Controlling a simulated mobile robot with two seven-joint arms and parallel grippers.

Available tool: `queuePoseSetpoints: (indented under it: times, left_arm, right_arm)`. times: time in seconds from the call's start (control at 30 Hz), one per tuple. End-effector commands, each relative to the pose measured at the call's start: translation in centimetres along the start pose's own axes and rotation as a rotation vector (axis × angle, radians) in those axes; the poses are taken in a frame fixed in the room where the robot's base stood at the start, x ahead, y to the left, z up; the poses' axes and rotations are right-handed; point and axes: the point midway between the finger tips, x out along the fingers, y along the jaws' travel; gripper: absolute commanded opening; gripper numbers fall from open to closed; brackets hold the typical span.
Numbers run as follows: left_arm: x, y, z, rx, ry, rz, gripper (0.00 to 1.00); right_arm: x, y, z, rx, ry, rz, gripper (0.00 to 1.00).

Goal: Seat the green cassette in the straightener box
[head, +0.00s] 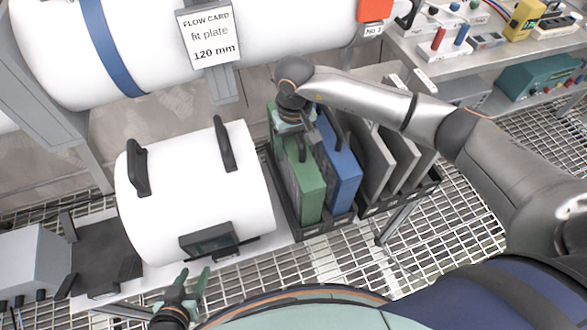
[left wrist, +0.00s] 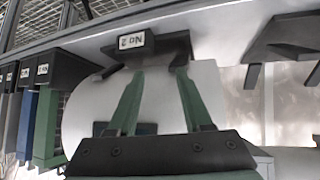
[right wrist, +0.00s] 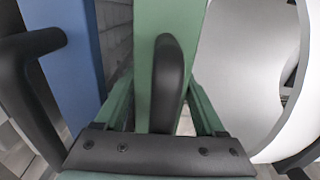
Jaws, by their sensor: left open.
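In the right wrist view, the open fingers (right wrist: 160,100) straddle the cassette's black handle (right wrist: 168,80); contact cannot be told.
A blue cassette (head: 338,172) stands right beside the green one, then several grey plates (head: 388,165) in the labelled rack (head: 312,228). A large white pipe (head: 170,40) carries a flow card (head: 210,36) reading "fit plate 120 mm". A grey box (head: 32,262) sits at far left.

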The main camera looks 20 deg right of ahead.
Motion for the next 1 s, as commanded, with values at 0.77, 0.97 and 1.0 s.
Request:
queuePoseSetpoints:
  times: [0.77, 0.97, 1.0]
  left_arm:
    - [0.03, 0.0, -0.04, -0.001, 0.001, 0.0, 0.5]
    - [0.01, 0.01, -0.07, -0.001, 0.001, 0.0, 0.5]
    - [0.01, 0.01, -0.08, -0.001, 0.001, 0.0, 0.5]
  right_arm:
    - [-0.04, 0.03, -0.01, 0.001, 0.0, 0.0, 0.0]
    - [-0.22, -0.01, -0.12, 0.0, 0.004, -0.001, 0.0]
    - [-0.22, -0.01, -0.12, 0.0, 0.004, -0.001, 0.0]
